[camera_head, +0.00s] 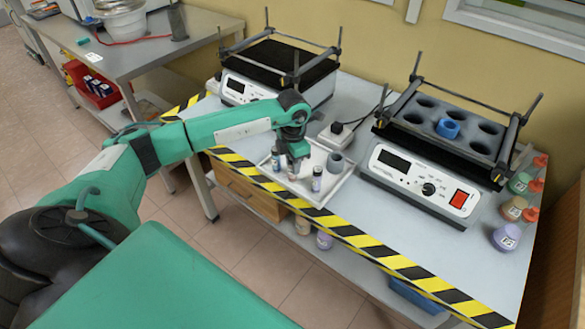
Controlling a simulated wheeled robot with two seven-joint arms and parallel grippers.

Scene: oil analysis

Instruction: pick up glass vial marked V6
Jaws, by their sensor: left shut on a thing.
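My left gripper (295,166) points down over the white tray (324,196) near the striped front edge of the table. It is shut on a small vial, mostly hidden between the fingers. One small glass vial (276,159) stands in the tray just left of the gripper. Another vial (317,179) with a dark label stands just right of it. The vial labels are too small to read, so I cannot tell which is V6. My right gripper is not in view.
A grey hollow cylinder (336,164) is in the tray. A shaker (420,185) with a rack and a blue insert (448,128) stands to the right. Another shaker (270,75) is behind. Several coloured flasks (506,236) line the right edge.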

